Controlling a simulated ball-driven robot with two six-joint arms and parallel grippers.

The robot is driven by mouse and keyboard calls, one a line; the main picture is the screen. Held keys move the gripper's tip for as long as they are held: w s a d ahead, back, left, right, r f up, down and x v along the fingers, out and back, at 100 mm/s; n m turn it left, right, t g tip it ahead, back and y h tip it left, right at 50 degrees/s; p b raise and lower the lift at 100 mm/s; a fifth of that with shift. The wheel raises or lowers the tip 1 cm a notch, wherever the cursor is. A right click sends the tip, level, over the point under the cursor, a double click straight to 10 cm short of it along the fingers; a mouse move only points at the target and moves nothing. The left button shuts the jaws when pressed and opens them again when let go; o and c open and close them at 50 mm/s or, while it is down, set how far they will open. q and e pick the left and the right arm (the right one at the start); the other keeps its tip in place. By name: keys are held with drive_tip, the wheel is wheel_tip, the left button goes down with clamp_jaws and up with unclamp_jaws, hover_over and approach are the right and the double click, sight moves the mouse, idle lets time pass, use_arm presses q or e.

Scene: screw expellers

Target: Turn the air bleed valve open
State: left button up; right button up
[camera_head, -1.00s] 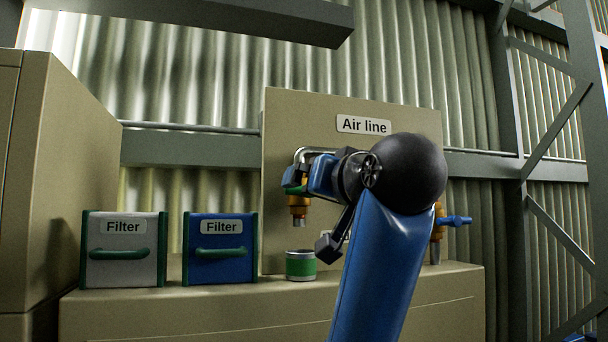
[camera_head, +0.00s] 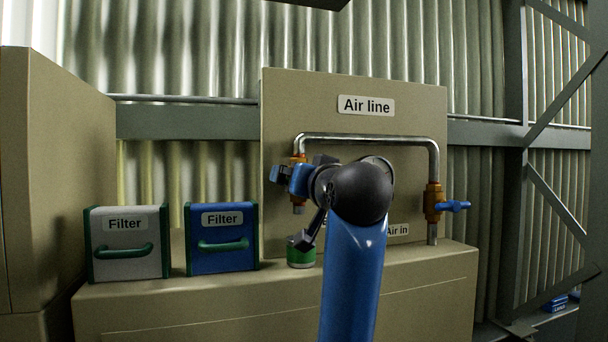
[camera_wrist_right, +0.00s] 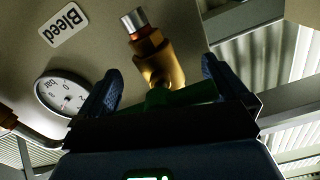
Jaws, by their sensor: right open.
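The bleed valve has a brass body (camera_wrist_right: 158,62) with a silver end and a green handle (camera_wrist_right: 185,97) in the right wrist view. In the head view its brass body (camera_head: 298,207) shows below my gripper, at the left end of the bent pipe; my gripper hides the handle there. My right gripper (camera_wrist_right: 160,70) is open, with one blue finger on each side of the valve and the green handle between them near the palm. I cannot tell whether the fingers touch the handle. A "Bleed" label (camera_wrist_right: 64,25) is beside it. My left gripper is not in view.
A pressure gauge (camera_wrist_right: 62,93) is near the left finger. A green can (camera_head: 301,256) stands under the valve. Another valve with a blue handle (camera_head: 454,206) is at the right. A white filter box (camera_head: 126,270) and a blue filter box (camera_head: 222,265) stand left.

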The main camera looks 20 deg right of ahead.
drive_tip(key=shift+s, duration=0.1)
drive_tip(key=shift+c, duration=0.3)
drive_tip(key=c, duration=0.6)
drive_tip(key=shift+o, duration=0.2)
drive_tip(key=shift+n, duration=0.4)
drive_tip(key=shift+n+b, duration=2.4)
drive_tip(key=shift+n, duration=6.2)
